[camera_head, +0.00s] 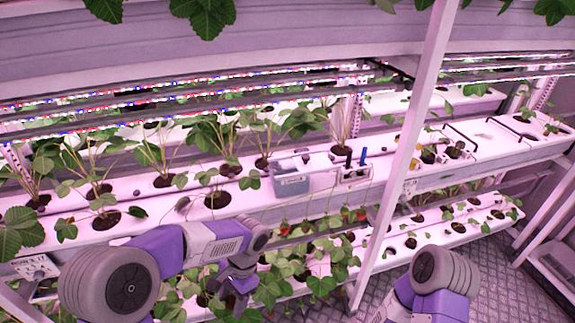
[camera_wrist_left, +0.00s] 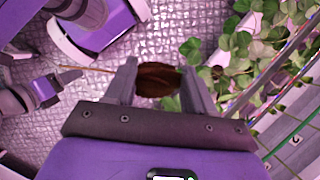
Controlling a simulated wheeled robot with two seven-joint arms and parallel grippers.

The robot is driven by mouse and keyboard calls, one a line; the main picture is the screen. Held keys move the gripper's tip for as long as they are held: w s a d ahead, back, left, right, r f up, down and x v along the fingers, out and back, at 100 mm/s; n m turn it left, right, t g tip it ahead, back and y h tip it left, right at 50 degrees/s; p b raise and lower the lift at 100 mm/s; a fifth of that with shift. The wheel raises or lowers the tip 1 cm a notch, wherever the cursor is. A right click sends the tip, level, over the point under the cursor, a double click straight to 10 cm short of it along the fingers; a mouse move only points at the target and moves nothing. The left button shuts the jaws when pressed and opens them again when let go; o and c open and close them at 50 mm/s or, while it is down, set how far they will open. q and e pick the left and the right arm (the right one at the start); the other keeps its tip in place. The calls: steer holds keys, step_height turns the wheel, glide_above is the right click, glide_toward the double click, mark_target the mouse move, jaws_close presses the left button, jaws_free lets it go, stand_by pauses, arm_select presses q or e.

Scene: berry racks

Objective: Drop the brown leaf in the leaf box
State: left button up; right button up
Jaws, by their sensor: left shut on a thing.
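My left gripper (camera_wrist_left: 160,76) has its two fingers on either side of the brown leaf (camera_wrist_left: 157,80), holding it above the floor. A thin stem-like line runs left from the leaf in the wrist view. In the head view my left gripper (camera_head: 236,287) is low, in front of the lower rack's foliage, and the leaf cannot be made out there. A grey-blue open box (camera_head: 292,184), which looks like the leaf box, sits on the upper white channel, above and right of this gripper. A grey-purple part at the left of the wrist view may be my right gripper; its jaws are unclear.
The upper planting channel (camera_head: 130,225) carries strawberry plants in round holes. A small caddy with tools (camera_head: 352,174) stands right of the box. A white post (camera_head: 405,150) rises right of the caddy. Leaves and red berries hang below the box. Patterned floor (camera_head: 480,265) is clear at right.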

mark_target(224, 303)
arm_select(q)
steer(key=a+f+n+h, duration=0.1)
steer(key=f+n, duration=0.1)
steer(key=n, duration=0.1)
steer(key=w+a+f+n+h, duration=0.1)
steer(key=f+n, duration=0.1)
steer(key=n, duration=0.1)
steer(key=w+a+f+n+g+h, duration=0.1)
steer(key=f+n, duration=0.2)
steer(key=shift+w+a, duration=0.25)
steer(key=shift+a, duration=0.05)
